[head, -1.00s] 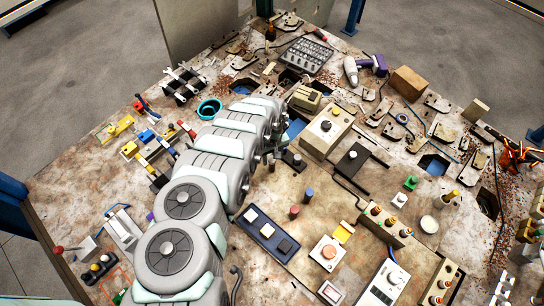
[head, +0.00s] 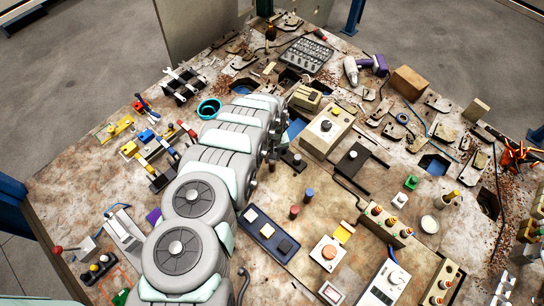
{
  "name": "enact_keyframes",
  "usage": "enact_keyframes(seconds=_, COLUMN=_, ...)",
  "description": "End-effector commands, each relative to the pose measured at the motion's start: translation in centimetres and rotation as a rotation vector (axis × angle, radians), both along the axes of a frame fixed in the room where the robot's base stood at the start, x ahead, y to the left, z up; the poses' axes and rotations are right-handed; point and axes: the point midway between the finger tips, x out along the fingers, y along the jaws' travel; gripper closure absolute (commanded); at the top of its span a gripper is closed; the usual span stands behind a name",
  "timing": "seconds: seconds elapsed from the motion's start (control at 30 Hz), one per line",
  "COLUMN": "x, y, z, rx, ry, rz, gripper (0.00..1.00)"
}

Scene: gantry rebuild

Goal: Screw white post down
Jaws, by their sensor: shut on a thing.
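My grey arm reaches from the bottom of the head view up to the middle of the workbench (head: 85,180). Its far end lies over the bench near a dark block (head: 291,158).
A beige box with a black knob (head: 326,125) stands right of the arm's end. A teal bowl (head: 209,108) is to its left. Bench cutouts show blue beneath.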

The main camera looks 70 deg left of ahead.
Motion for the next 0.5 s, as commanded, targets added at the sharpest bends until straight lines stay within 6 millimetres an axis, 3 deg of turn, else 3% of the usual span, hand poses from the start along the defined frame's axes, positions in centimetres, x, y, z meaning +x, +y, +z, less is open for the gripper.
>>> enact_keyframes(seconds=0.2, x=0.16, y=0.03, z=0.01, rx=0.001, ry=-0.001, rz=-0.176, gripper=1.00)
enact_keyframes(seconds=0.5, x=0.11, y=0.03, z=0.14, rx=0.001, ry=-0.001, rz=-0.214, gripper=1.00)
